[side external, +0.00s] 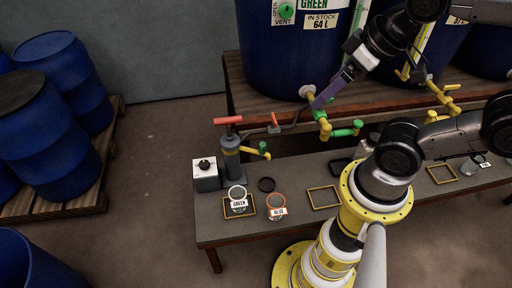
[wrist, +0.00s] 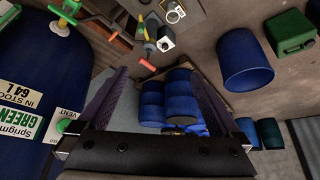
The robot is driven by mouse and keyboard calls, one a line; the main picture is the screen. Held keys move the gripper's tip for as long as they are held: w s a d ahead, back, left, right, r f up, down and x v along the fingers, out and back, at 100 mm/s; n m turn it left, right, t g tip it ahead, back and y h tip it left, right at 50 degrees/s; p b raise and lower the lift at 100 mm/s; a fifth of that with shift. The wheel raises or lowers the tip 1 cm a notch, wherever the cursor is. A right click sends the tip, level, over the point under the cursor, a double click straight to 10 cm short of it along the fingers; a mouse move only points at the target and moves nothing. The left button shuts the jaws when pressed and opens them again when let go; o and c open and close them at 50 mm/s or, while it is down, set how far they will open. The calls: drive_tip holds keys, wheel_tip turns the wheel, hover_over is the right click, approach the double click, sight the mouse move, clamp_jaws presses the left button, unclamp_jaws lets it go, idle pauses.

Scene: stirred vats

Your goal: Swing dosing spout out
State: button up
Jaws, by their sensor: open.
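A hand pump (side external: 230,155) with a grey body and red T-handle stands at the bench's left end. A short yellow spout with a green tip (side external: 258,150) sticks out to its right, above the bench; I take this as the dosing spout. The pump also shows small at the top of the wrist view (wrist: 150,47), where the spout's pose is hard to tell. My gripper (side external: 322,100) is open and empty, with purple fingers, in front of the blue vat and above and right of the pump. Both fingers show in the wrist view (wrist: 152,75), apart, with nothing between them.
The blue vat (side external: 285,60) has a yellow and green tap (side external: 325,125) below my gripper. A hose with an orange lever (side external: 274,124) runs to the pump. A GREEN jar (side external: 238,203), a BLUE jar (side external: 277,207) and a white box (side external: 205,178) stand near the pump. Blue drums (side external: 60,80) stand left.

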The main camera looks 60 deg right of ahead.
drive_tip(key=c, duration=0.3)
drive_tip(key=shift+m+t, duration=0.5)
drive_tip(key=shift+m, duration=0.1)
drive_tip(key=w+r, duration=0.1)
drive_tip(key=w, duration=0.1)
drive_tip(key=w+r, duration=0.1)
drive_tip(key=w, duration=0.1)
drive_tip(key=shift+r, duration=0.2)
drive_tip(key=c, duration=0.3)
drive_tip(key=m+g, duration=0.5)
drive_tip(key=g, duration=0.2)
hover_over(262, 143)
wheel_tip(262, 143, down, 27)
wheel_tip(262, 143, down, 13)
drive_tip(key=shift+s, duration=0.15)
